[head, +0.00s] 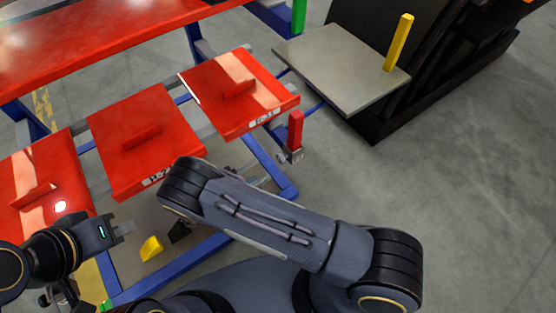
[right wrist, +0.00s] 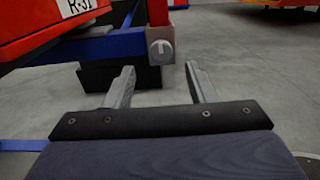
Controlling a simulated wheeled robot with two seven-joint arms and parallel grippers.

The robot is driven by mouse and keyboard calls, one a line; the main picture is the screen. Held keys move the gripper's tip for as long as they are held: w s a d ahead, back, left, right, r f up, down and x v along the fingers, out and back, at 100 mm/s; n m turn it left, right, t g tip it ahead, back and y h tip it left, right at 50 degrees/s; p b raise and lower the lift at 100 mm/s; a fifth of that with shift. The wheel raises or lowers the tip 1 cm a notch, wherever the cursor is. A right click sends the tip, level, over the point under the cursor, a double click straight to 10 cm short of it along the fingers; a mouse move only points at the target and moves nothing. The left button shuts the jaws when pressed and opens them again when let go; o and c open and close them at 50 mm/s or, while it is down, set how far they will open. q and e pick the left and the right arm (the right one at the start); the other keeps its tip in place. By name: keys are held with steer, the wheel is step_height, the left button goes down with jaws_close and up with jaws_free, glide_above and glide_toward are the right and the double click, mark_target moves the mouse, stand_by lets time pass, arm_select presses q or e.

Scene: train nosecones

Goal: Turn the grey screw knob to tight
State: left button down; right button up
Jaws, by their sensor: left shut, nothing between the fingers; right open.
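In the right wrist view the grey screw knob (right wrist: 161,52) is a round disc with a raised bar across it, on the end of a grey block. It faces my right gripper (right wrist: 160,82), which is open with nothing between its fingers. The knob shows beyond the fingertips, between them and a little above, apparently untouched. In the head view the grey block (head: 292,153) hangs under a red upright piece; the knob's face cannot be made out. My right arm hides most of its gripper there. My left gripper (head: 124,228) is shut and empty, at the lower left.
Red panels with raised handles, such as the right one (head: 240,92), rest on a blue frame (head: 262,160). A labelled red part (right wrist: 40,22) is close at the upper left in the right wrist view. A grey platform (head: 335,65) stands behind. Floor at right is clear.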

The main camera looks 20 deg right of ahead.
mark_target(279, 159)
steer(key=x, duration=0.7)
steer(key=shift+d, duration=0.25)
steer(key=c, duration=0.9)
